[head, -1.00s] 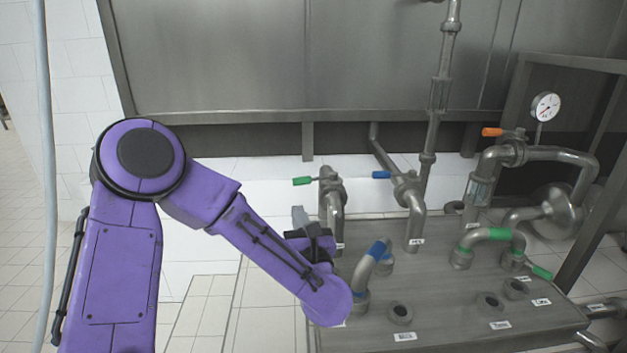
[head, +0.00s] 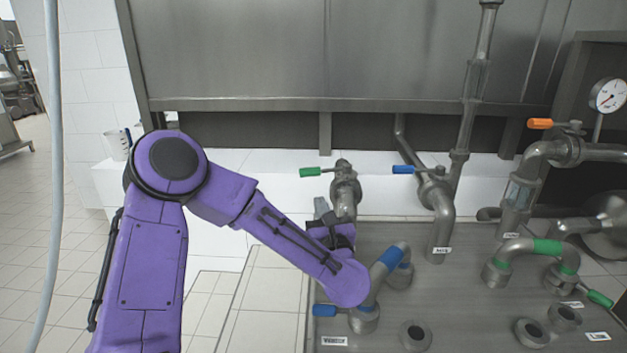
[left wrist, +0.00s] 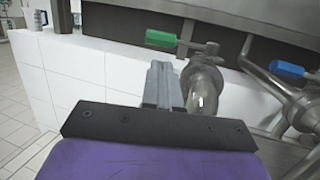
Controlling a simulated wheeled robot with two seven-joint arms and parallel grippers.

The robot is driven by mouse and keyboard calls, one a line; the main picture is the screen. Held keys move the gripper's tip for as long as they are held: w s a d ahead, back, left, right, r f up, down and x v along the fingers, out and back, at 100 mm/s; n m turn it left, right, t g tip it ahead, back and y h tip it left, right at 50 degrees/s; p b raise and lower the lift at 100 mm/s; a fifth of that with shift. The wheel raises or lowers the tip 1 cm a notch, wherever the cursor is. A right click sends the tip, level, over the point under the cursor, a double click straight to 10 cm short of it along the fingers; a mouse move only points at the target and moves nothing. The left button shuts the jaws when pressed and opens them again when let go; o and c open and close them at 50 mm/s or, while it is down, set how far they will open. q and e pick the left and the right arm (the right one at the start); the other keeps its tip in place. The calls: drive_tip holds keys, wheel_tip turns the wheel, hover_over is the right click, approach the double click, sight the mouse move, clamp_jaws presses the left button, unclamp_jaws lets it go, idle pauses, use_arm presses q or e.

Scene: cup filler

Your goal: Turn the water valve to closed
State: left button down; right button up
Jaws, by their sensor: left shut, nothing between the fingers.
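Several pipe valves with coloured levers show; I cannot tell from the labels which one is the water valve. A green lever (head: 310,172) sits on the back left valve and points left; it also shows in the left wrist view (left wrist: 161,38). A blue lever (head: 403,170) points left on the valve beside it; it shows at the right of the left wrist view (left wrist: 287,70). My left gripper (head: 322,206) is just below the green lever and left of that valve's pipe, apart from the lever. Its fingers (left wrist: 158,80) are shut and empty. My right gripper is not in view.
An orange lever (head: 540,124) and a gauge (head: 608,96) stand at the right. A blue-banded bent pipe (head: 391,258) and another blue lever (head: 324,310) are near my forearm. A green-banded pipe (head: 547,246) is further right. A jug (head: 118,145) stands on the white ledge.

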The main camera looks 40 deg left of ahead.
sight(308, 176)
use_arm(q)
drive_tip(key=p+x, duration=0.3)
drive_tip(key=x, duration=0.6)
drive_tip(key=shift+w+a, duration=0.1)
drive_tip(key=shift+a, duration=0.1)
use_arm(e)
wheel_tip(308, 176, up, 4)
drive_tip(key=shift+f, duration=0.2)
use_arm(q)
drive_tip(key=a+b, duration=0.1)
drive_tip(key=w+a+b, duration=0.1)
drive_tip(key=b, duration=0.1)
drive_tip(key=shift+a, duration=0.4)
drive_tip(key=shift+r, duration=0.15)
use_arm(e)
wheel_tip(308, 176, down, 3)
